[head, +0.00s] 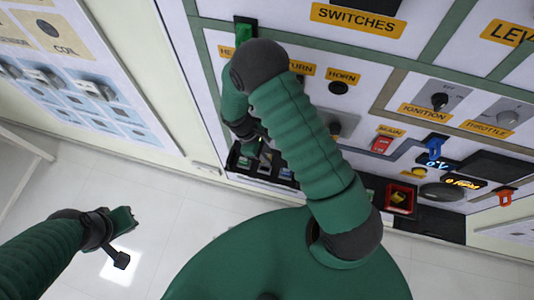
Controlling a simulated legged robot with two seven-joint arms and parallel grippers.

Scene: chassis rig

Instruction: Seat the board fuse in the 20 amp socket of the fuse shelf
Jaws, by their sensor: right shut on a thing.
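My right gripper (252,150) is at the fuse shelf (263,173), low on the panel. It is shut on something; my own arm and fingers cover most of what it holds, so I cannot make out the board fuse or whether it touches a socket. The shelf is dark with several small coloured and pale parts along it. Its amp markings are too small to read, so I cannot tell which socket is the 20 amp one. My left gripper (122,240) is open and empty over the floor at the lower left, away from the panel.
A red tray (401,198) with a yellow piece in it sits right of my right arm. Above are a red main switch (382,144), a blue lever (434,148) and an ignition knob (440,101). A side panel (75,75) stands at the left. The floor below is clear.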

